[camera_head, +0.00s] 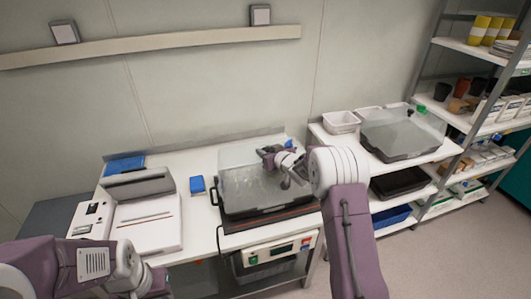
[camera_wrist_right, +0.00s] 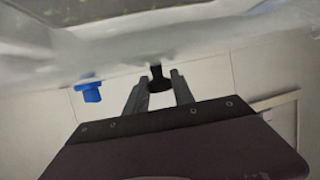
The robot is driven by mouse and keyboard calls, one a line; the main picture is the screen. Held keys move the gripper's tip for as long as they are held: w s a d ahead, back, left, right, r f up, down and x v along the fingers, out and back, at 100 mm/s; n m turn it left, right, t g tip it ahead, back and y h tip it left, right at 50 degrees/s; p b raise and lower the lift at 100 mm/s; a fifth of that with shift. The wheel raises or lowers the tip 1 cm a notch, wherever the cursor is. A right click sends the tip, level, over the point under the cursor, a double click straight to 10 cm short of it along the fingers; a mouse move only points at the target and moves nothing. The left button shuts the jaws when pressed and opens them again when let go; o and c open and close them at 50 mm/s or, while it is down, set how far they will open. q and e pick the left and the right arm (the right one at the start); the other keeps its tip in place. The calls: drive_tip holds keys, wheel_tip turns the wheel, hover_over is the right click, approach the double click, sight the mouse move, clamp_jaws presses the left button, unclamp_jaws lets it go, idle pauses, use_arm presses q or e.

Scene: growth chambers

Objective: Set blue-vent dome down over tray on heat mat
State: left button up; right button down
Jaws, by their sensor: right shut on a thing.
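The clear dome (camera_head: 238,184) is over the black tray (camera_head: 262,214) on the bench, and looks roughly level. Its blue vent (camera_head: 289,144) shows at the back right of its top, and also in the right wrist view (camera_wrist_right: 90,92). My right gripper (camera_head: 270,158) is above the dome, shut on its black knob (camera_wrist_right: 158,79). The dark heat mat (camera_head: 272,227) lies under the tray. I cannot tell whether the dome's rim touches the tray. My left gripper (camera_head: 143,284) is low at the left, away from the dome; its fingers are unclear.
A white device (camera_head: 145,222) is further left. A controller (camera_head: 277,250) is at the bench front. Another dome (camera_head: 400,135), with a green vent, and a white bin (camera_head: 341,121) stand on the right shelf.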

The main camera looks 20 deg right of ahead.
drive_tip(key=shift+r, duration=0.15)
drive_tip(key=shift+s, duration=0.15)
drive_tip(key=shift+f+b, duration=0.4)
drive_tip(key=shift+f, duration=0.15)
drive_tip(key=c, duration=1.1)
unclamp_jaws()
drive_tip(key=shift+r, duration=0.1)
